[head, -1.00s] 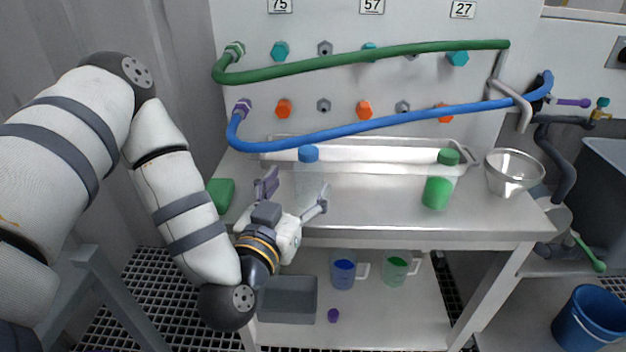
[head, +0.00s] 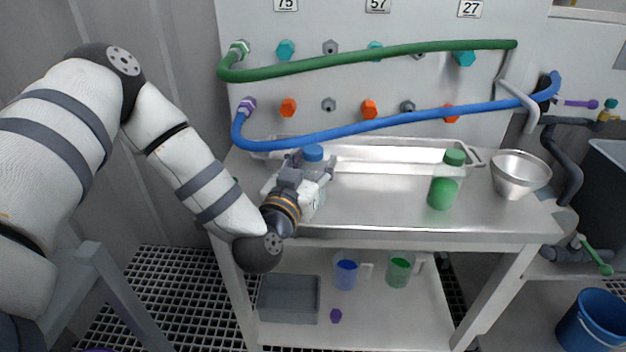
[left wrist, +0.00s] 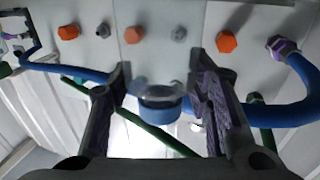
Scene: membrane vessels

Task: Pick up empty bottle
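The clear, empty-looking bottle with a blue cap (head: 313,152) stands upright at the left part of the steel table top. Its body is largely hidden by my left gripper (head: 308,172) in the head view. The fingers lie at the bottle's near side and flanks. In the left wrist view, which appears upside down, the blue cap (left wrist: 160,108) shows between the two spread fingers of the left gripper (left wrist: 160,75), with gaps visible on both sides. The gripper looks open; contact with the bottle cannot be made out. My right gripper is not in view.
A bottle with green liquid (head: 443,190) and a metal bowl (head: 520,174) stand at the right. A shallow metal tray (head: 400,155) lies behind. Green (head: 370,57) and blue hoses (head: 390,121) cross the panel above. The table's middle is clear. Jugs and a grey bin (head: 289,298) sit below.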

